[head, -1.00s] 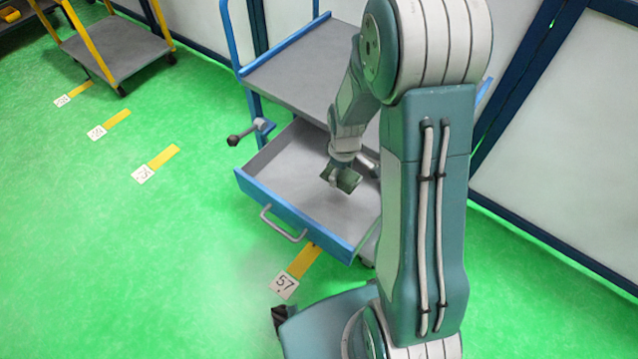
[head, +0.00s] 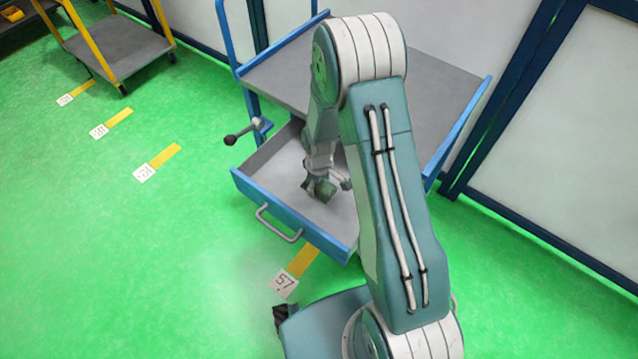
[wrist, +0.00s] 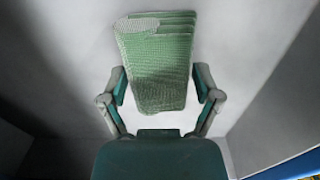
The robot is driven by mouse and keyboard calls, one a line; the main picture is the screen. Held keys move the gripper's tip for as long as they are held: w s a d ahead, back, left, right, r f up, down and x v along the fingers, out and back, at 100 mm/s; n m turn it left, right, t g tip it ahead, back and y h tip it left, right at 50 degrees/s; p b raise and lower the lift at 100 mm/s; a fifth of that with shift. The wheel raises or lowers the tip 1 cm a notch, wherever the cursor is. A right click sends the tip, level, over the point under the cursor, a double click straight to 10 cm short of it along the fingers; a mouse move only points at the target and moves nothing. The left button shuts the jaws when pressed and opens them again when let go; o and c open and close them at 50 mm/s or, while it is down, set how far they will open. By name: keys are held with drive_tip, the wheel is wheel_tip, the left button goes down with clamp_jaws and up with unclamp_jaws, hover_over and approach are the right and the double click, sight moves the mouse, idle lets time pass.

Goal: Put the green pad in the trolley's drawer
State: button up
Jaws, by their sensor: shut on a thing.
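The green pad (wrist: 155,70) is a layered, textured block between the two fingers of my gripper (wrist: 160,92) in the wrist view. My gripper is shut on it. In the head view the pad (head: 320,190) shows small and dark green at the end of my gripper (head: 318,182), inside the outline of the pulled-out drawer (head: 265,178). The drawer is grey inside with a blue front and belongs to the blue-framed trolley (head: 440,85). Whether the pad touches the drawer floor cannot be told. My arm hides the drawer's right part.
The trolley's grey top shelf overhangs the drawer's back. A dark-knobbed lever (head: 243,132) sticks out at the drawer's left. A yellow-framed cart (head: 115,50) stands at the far left. The green floor to the left is open. White panels stand behind.

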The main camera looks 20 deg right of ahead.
drive_tip(key=shift+a+f, duration=0.1)
drive_tip(key=o, duration=0.9)
drive_tip(key=shift+a, duration=0.35)
drive_tip(key=shift+d, duration=0.25)
